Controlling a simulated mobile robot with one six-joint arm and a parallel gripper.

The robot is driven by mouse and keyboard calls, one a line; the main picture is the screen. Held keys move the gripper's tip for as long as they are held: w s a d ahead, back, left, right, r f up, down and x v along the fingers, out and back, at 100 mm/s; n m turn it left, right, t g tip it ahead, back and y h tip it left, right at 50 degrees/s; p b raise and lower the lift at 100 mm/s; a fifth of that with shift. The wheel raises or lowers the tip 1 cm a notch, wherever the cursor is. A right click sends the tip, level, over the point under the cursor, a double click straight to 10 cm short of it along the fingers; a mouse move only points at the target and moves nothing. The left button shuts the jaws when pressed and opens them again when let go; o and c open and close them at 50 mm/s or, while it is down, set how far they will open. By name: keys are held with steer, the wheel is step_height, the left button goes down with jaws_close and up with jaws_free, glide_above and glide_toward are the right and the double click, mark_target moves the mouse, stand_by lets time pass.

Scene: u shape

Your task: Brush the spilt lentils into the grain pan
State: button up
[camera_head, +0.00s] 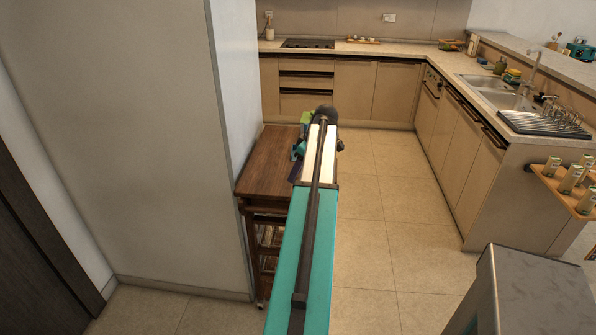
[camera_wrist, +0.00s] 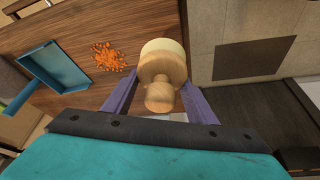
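My gripper (camera_wrist: 162,82), with two purple fingers, is shut on a round wooden brush (camera_wrist: 163,68) in the wrist view. The brush has a knobbed handle toward me and a cream end pointing away. The spilt lentils (camera_wrist: 108,57), a small orange patch, lie on the brown wooden table top (camera_wrist: 120,25) to the left of the brush. The blue grain pan (camera_wrist: 62,68) lies on the table left of the lentils, its handle toward the lower left. In the head view my arm largely hides the gripper, and the lentils and pan cannot be made out.
In the head view the wooden table (camera_head: 268,165) stands against a pale wall block (camera_head: 130,130). Open tiled floor (camera_head: 385,215) lies to its right. Kitchen counters (camera_head: 400,50) run along the back and right. A small wooden rack (camera_head: 567,185) holds several jars at the right edge.

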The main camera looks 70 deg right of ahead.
steer(key=c, duration=0.4)
steer(key=shift+w+a, duration=0.2)
steer(key=shift+w, duration=0.15)
steer(key=w+a+r, duration=0.2)
steer(key=w+a, duration=1.2)
steer(key=a, duration=0.1)
steer(key=w+a+r, duration=0.2)
steer(key=w+a, duration=1.2)
steer(key=a, duration=0.1)
steer(key=w+a+r, duration=0.1)
steer(key=w+a, duration=0.1)
steer(key=a, duration=1.1)
steer(key=w+a+r, duration=0.2)
steer(key=a, duration=1.1)
steer(key=w+a+r, duration=0.1)
steer(key=w+a, duration=0.2)
steer(key=a, duration=1)
steer(key=shift+a+r+n, duration=0.15)
steer(key=shift+r+n, duration=0.15)
steer(key=shift+r, duration=0.1)
